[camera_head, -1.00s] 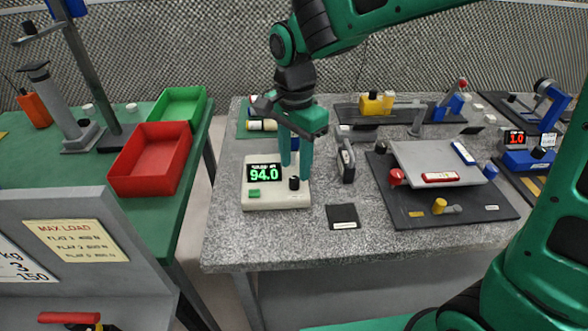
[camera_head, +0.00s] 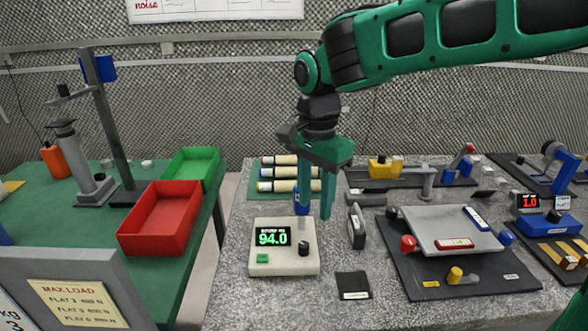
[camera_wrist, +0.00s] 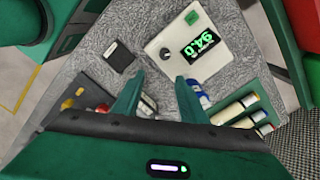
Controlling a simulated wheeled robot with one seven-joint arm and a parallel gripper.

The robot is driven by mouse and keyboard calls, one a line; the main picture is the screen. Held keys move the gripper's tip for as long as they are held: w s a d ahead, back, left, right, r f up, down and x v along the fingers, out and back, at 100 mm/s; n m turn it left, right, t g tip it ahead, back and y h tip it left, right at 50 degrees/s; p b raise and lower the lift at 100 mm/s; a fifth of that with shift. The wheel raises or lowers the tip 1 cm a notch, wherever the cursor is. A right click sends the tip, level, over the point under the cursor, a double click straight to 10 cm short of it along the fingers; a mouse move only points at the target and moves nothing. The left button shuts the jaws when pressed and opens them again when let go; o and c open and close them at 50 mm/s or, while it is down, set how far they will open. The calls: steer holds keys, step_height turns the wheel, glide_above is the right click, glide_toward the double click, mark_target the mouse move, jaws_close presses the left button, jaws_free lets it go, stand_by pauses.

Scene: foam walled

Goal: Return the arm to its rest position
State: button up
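My gripper (camera_head: 313,203) hangs from my green arm above the grey speckled table, fingers pointing down. The two green fingers are apart. In the wrist view my gripper (camera_wrist: 158,90) shows a gap between the fingertips, with the box's black knob seen beyond it. Nothing is held between the fingers. My forearm stretches to the upper right.
White rollers (camera_head: 288,173) lie behind the meter. A black pad (camera_head: 352,285) and a dark upright device (camera_head: 357,227) are close by. A plate rig (camera_head: 458,231) stands right. A red bin (camera_head: 160,218) and a green bin (camera_head: 192,164) sit on the left table.

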steer(key=s+d+f+n, duration=0.1)
steer(key=s+d, duration=0.3)
steer(key=d, duration=0.8)
steer(key=s+d+f+n, duration=0.1)
steer(key=s+d, duration=0.3)
steer(key=d, duration=0.8)
steer(key=s+d+f+n, duration=0.1)
steer(key=s+d+f, duration=0.1)
steer(key=s+d, duration=0.2)
steer(key=s+d+f+n, duration=0.1)
steer(key=s+d+f, duration=0.1)
steer(key=s+d, duration=0.3)
steer(key=s, duration=0.4)
steer(key=shift+s+f, duration=0.4)
steer(key=shift+w+f, duration=0.25)
steer(key=shift+w, duration=0.4)
steer(key=shift+c, duration=0.5)
